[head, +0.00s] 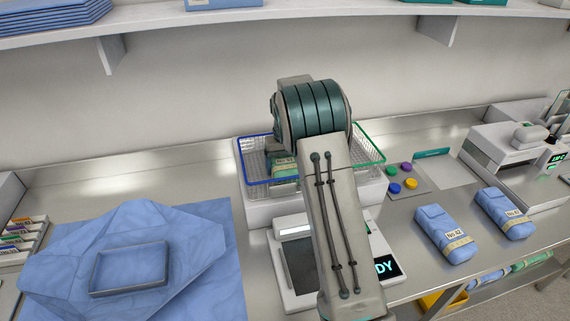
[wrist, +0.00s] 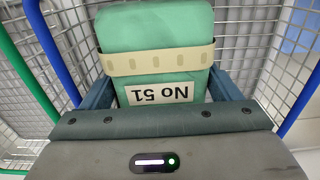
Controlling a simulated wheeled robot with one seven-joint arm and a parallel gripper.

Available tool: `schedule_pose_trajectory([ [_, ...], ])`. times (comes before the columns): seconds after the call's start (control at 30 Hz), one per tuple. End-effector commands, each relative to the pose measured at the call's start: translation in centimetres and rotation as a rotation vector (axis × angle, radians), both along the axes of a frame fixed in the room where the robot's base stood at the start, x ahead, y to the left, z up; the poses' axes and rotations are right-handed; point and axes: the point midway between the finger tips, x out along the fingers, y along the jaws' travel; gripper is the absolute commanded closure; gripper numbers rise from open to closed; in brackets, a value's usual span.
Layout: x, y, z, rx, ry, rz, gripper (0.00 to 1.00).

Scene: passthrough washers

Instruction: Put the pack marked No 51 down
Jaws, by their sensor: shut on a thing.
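The green pack marked No 51 (wrist: 155,28) has a cream band and a white label that appears upside down in the wrist view. My gripper (wrist: 160,92) is shut on it, with one dark blue finger at each side. The pack is within the wire basket (wrist: 252,40), whose mesh surrounds it. In the head view the basket (head: 354,146) has a blue rim on the left and a green rim on the right. A green pack (head: 285,170) shows low inside it beside my arm, which hides much of the basket. I cannot tell whether the pack touches the basket floor.
A blue wrap with a tray (head: 130,268) lies at left. A device with a lit display (head: 385,266) stands in front of the basket. Two blue packs (head: 446,232) (head: 503,212) lie at right, near coloured buttons (head: 402,180). A shelf (head: 330,10) runs above.

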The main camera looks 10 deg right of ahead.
Motion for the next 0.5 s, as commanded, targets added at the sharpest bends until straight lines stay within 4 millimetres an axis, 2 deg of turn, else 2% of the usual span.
schedule_pose_trajectory([
  [0.17, 0.05, -0.01, -0.25, 0.000, -0.002, 0.000, 0.55],
  [0.2, 0.01, 0.00, -0.31, 0.000, 0.000, 0.000, 0.11],
  [0.23, 0.00, 0.00, -0.26, 0.000, 0.000, 0.000, 0.07],
  [0.5, 0.00, 0.00, -0.17, 0.000, 0.000, 0.000, 0.07],
])
